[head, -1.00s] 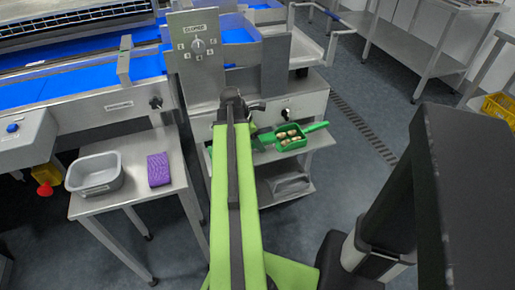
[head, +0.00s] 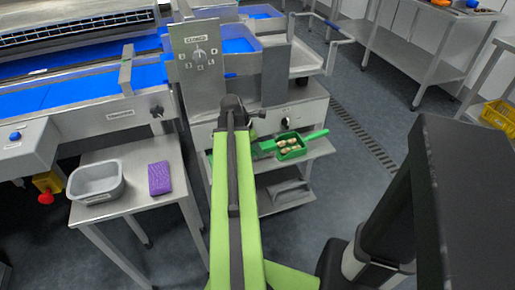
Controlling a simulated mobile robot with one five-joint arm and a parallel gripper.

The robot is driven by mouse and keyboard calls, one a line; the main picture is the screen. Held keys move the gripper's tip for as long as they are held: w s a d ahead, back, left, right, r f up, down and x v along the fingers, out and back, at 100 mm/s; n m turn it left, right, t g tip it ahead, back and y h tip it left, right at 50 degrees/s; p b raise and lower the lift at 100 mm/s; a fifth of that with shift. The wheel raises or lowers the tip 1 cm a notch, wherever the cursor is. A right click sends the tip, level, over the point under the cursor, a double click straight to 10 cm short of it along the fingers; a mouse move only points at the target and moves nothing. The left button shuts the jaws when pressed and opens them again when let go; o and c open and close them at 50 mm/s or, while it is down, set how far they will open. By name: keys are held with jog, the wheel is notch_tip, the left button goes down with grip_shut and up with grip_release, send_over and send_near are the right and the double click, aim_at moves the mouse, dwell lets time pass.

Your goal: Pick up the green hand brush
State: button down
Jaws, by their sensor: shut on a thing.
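My gripper (head: 240,110) is at the far end of my green arm, in front of the steel machine cabinet. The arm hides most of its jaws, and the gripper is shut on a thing. Green parts that look like the hand brush (head: 263,147) show just right of the arm, by the shelf, with a small green bit left of it. The middle of the brush is hidden behind the arm, so the contact cannot be seen.
A green scoop (head: 301,142) with several dates lies right of the brush on the shelf. A grey tub (head: 97,191) and purple sponge (head: 159,178) stand on the left steel table. A steel cabinet with a dial (head: 199,54) rises behind.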

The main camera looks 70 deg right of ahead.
notch_tip(320, 180, up, 10)
jog(key=p, duration=0.9)
jog(key=shift+f, duration=0.15)
jog(key=shift+f, duration=0.15)
